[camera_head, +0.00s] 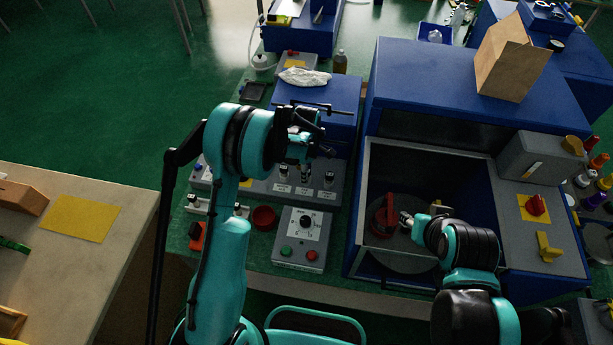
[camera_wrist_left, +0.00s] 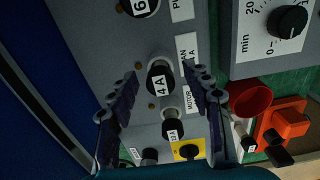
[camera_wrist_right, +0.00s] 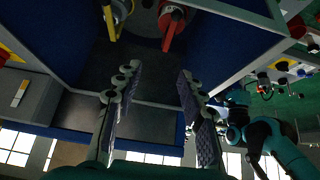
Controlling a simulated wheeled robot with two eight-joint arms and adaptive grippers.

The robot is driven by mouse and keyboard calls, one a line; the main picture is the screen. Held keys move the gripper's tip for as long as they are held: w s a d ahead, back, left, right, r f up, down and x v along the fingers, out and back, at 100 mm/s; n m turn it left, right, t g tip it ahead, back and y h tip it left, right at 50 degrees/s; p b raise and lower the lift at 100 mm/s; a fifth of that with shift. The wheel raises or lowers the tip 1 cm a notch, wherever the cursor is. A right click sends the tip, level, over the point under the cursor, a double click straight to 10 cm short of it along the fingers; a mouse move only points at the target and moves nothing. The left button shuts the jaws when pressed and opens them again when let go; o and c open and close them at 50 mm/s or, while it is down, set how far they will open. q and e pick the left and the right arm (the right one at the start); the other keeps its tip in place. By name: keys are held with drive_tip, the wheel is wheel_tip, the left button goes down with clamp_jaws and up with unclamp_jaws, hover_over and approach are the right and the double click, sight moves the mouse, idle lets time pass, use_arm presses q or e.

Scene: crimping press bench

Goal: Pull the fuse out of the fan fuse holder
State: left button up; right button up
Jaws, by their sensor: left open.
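The grey fuse panel (camera_head: 258,188) carries a row of black-capped fuse holders with printed labels. In the left wrist view a black cap marked 4A (camera_wrist_left: 158,82) stands between my left fingers; its panel label is partly hidden. A 6-marked cap (camera_wrist_left: 140,6) is above it and another cap (camera_wrist_left: 171,127) beside a MOTOR label is below. My left gripper (camera_wrist_left: 163,77) is open around the 4A cap; I cannot tell whether it touches. It shows over the panel in the head view (camera_head: 300,148). My right gripper (camera_wrist_right: 157,72) is open and empty near the press opening.
A timer box (camera_head: 304,238) with a dial and a red cup (camera_head: 264,217) stand in front of the panel. The blue press (camera_head: 440,85) is at right, with a red handle (camera_head: 386,216) inside its opening. A blue box (camera_head: 335,92) stands behind the panel.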

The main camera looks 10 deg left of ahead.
use_arm(q)
clamp_jaws()
drive_tip(key=shift+r, duration=0.1)
drive_tip(key=shift+r, duration=0.6)
use_arm(e)
drive_tip(key=shift+r, duration=0.2)
use_arm(q)
wheel_tip(320, 180, up, 3)
drive_tip(key=shift+f+p, duration=0.1)
drive_tip(key=shift+p, duration=0.4)
use_arm(e)
drive_tip(key=shift+r, duration=0.3)
drive_tip(key=shift+r+p, duration=0.7)
drive_tip(key=shift+r, duration=0.05)
drive_tip(key=shift+r+p, duration=0.3)
drive_tip(key=shift+p, duration=0.05)
use_arm(q)
drive_tip(key=s+d+r, duration=0.7)
drive_tip(key=d+r, duration=0.2)
drive_tip(key=r, duration=0.1)
drive_tip(key=shift+d+p, duration=0.25)
drive_tip(key=shift+p, duration=0.15)
use_arm(e)
drive_tip(key=shift+r, duration=0.45)
use_arm(q)
drive_tip(key=shift+f, duration=0.1)
